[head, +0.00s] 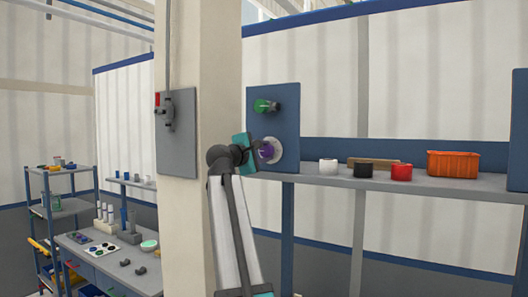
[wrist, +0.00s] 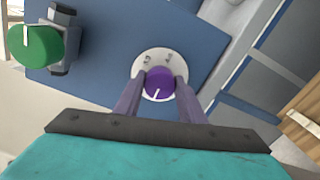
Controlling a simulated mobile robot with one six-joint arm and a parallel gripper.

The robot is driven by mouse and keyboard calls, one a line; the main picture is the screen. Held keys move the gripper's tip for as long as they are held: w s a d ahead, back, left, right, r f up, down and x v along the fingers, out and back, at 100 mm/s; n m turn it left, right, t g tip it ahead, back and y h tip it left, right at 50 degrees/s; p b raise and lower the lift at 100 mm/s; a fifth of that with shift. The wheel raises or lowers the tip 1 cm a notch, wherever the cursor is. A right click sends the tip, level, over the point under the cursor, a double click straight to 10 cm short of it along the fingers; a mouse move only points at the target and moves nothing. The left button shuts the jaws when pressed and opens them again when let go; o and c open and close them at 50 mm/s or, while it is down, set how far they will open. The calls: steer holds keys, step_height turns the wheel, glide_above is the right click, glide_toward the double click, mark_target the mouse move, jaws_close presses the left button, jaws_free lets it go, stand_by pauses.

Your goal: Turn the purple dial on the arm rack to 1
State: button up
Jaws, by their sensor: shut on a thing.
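The purple dial (wrist: 160,83) sits on a round pale plate (wrist: 151,62) fixed to a blue panel (wrist: 112,30). In the wrist view the plate shows small marks above the dial, too small to read surely. A white pointer line on the dial points down and slightly left in that view. My gripper (wrist: 158,88) has a finger on each side of the dial and is shut on it. In the head view my gripper (head: 257,149) reaches the panel from the left, and the dial (head: 267,151) shows partly behind it.
A green knob (head: 265,106) is on the panel above the dial; it also shows in the wrist view (wrist: 35,46). On the shelf (head: 335,178) to the right stand white, black and red cups and an orange bin (head: 453,164). A beige pillar (head: 205,70) stands left of my arm.

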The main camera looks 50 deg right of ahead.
steer(key=shift+r, duration=0.15)
steer(key=o, duration=1)
steer(key=shift+d, duration=0.15)
steer(key=shift+o, duration=0.2)
steer(key=shift+f, duration=0.2)
steer(key=shift+s+a+b, duration=0.15)
steer(key=shift+a+b, duration=0.15)
steer(key=shift+a, duration=0.3)
steer(key=b+v, duration=0.4)
steer(key=v, duration=0.8)
steer(key=shift+a, duration=0.4)
steer(key=shift+s, duration=0.1)
